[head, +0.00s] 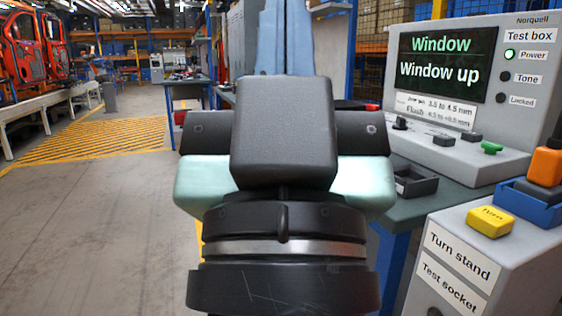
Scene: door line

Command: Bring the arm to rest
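My gripper (283,135) fills the middle of the head view, seen from behind as a black housing with pale mint sides above a dark round wrist with a silver band. It is raised in front of me, left of the test box (530,75). Its fingers are hidden behind the housing, so I cannot see whether they are open or hold anything.
The test box screen (442,65) reads "Window" and "Window up"; its Power lamp (509,55) glows green. The turn stand (500,262), with a yellow button (490,221), stands front right. A small black tray (413,183) lies on the bench. Floor at left is clear.

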